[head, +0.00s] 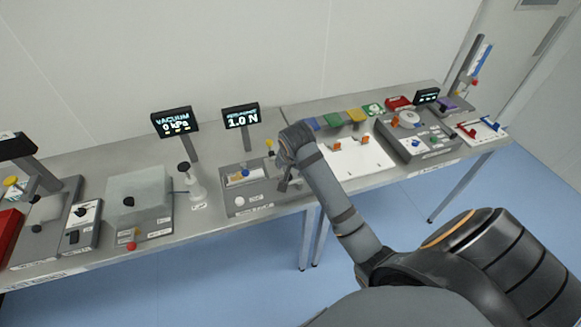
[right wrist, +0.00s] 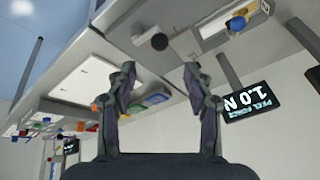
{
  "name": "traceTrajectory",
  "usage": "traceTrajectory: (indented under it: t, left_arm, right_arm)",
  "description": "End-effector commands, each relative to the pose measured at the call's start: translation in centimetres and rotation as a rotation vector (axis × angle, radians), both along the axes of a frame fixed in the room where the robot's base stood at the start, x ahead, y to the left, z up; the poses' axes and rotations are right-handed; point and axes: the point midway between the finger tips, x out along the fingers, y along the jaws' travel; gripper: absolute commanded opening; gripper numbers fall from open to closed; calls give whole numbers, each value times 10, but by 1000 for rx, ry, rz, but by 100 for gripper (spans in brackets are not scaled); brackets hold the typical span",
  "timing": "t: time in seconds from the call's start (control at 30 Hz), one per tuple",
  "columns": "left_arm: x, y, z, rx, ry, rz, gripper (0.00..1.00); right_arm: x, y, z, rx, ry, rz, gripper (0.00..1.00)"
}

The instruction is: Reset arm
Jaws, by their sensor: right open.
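My right arm reaches in from the lower right in the head view. Its gripper (head: 288,178) is over the bench beside the peel force device (head: 250,205), and its fingertips are partly hidden by the wrist. In the right wrist view my right gripper (right wrist: 162,80) is open with its two fingers apart and nothing between them. The bench and displays appear upside down there. I cannot tell whether the fingers touch the device. My left gripper is in neither view.
A grey bench (head: 85,260) runs along the wall. A vacuum display (head: 174,121) and a 1.0 N display (head: 240,116) stand on it. A white board (head: 365,160) with orange parts lies right of my gripper. The blue floor (head: 250,290) in front is clear.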

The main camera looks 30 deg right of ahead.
Motion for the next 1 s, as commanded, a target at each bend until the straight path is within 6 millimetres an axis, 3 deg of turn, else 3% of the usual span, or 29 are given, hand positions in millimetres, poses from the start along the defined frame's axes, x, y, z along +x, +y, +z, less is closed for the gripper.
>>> traceTrajectory:
  t: [0.43, 0.57, 0.7, 1.0]
  left_arm:
    - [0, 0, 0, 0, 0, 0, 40]
    - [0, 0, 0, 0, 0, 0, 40]
    - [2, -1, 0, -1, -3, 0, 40]
    - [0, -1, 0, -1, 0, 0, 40]
  right_arm:
    - [-7, 2, -6, -8, 10, 28, 52]
    - [-45, 13, -29, -59, 56, 198, 52]
    - [-95, 26, -50, -127, 108, 431, 52]
    - [-178, 44, -62, -223, 177, 805, 52]
